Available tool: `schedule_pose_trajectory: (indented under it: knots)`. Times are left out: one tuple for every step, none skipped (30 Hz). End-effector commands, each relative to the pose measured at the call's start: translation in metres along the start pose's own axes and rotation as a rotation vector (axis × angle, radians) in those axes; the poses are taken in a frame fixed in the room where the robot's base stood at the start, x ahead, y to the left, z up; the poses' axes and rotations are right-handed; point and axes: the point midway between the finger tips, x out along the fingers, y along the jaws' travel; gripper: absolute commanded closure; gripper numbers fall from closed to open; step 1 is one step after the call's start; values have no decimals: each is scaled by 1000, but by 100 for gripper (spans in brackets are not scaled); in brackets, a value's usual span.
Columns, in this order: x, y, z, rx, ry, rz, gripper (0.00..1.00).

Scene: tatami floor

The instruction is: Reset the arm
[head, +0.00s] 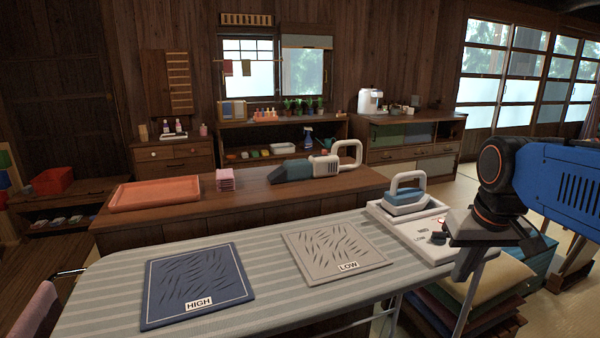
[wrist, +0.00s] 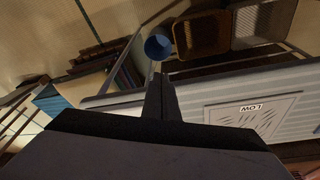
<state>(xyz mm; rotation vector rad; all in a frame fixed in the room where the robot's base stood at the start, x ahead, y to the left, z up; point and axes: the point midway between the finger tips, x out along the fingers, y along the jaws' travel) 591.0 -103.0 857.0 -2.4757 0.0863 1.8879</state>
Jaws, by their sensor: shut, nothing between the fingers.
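My gripper (head: 462,270) hangs at the right in the head view, beside the right end of the striped ironing board (head: 250,258). It points down and partly hides what is behind it. In the wrist view its dark fingers (wrist: 160,92) are together with nothing between them. The iron (head: 405,195) stands on a white base with a dial, left of my gripper and apart from it. A grey LOW mat (head: 335,250) and a blue HIGH mat (head: 197,283) lie on the board. The LOW mat also shows in the wrist view (wrist: 275,122).
Stacked cushions (head: 462,310) lie low below my gripper. A counter (head: 250,198) behind the board holds an orange tray (head: 155,194), folded pink cloths (head: 225,180) and a handheld vacuum (head: 310,167). The wrist view shows a blue bin (wrist: 158,46) and a brown basket (wrist: 201,35) below.

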Motion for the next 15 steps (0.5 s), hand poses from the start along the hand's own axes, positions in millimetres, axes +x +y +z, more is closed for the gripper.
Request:
schedule_pose_trajectory:
  knots:
    - [5, -5, 17, -9, 18, -3, 100]
    - [9, -7, 25, -13, 27, -5, 100]
    - [14, -10, 37, -18, 40, -7, 100]
    - [17, -12, 45, -21, 50, -9, 100]
    - [21, -14, 53, -24, 60, -11, 100]
    - [27, -17, 64, -30, 72, -13, 100]
    - [31, -19, 72, -34, 82, -15, 100]
    - [35, -20, 79, -37, 90, -17, 100]
    - [40, -22, 88, -41, 102, -20, 100]
    - [44, -23, 95, -44, 108, -22, 100]
    - [48, -24, 100, -47, 116, -23, 100]
    - [52, -25, 107, -50, 123, -25, 100]
    - [54, -26, 111, -51, 129, -27, 100]
    - [57, -26, 115, -52, 133, -28, 100]
    - [60, -27, 118, -54, 137, -29, 100]
